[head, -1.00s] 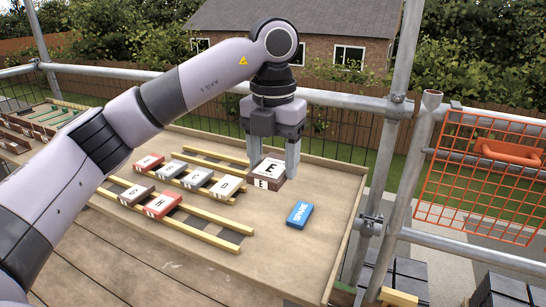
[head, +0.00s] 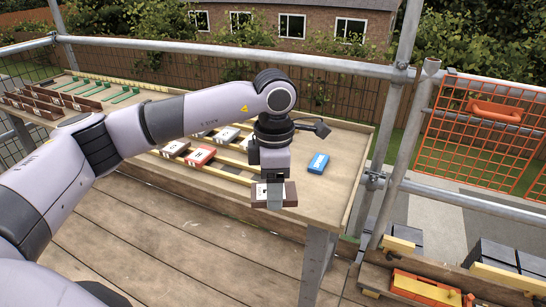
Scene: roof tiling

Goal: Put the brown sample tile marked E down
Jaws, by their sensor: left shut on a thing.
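My left gripper (head: 274,201) is shut on the brown sample tile (head: 291,194) and holds it near the front edge of the wooden table (head: 335,195). The tile has a white label on its face, and the finger covers its middle, so the letter does not read clearly now. I cannot tell how high the tile is or whether it is over the table or just in front of it. My right gripper is not in view.
Lettered tiles, including a red one (head: 201,155), lie on yellow battens, partly behind my left arm. A blue block marked SPARE (head: 318,163) lies at the table's right. A scaffold pole (head: 401,170) stands beyond it. The wooden deck (head: 190,245) in front is clear.

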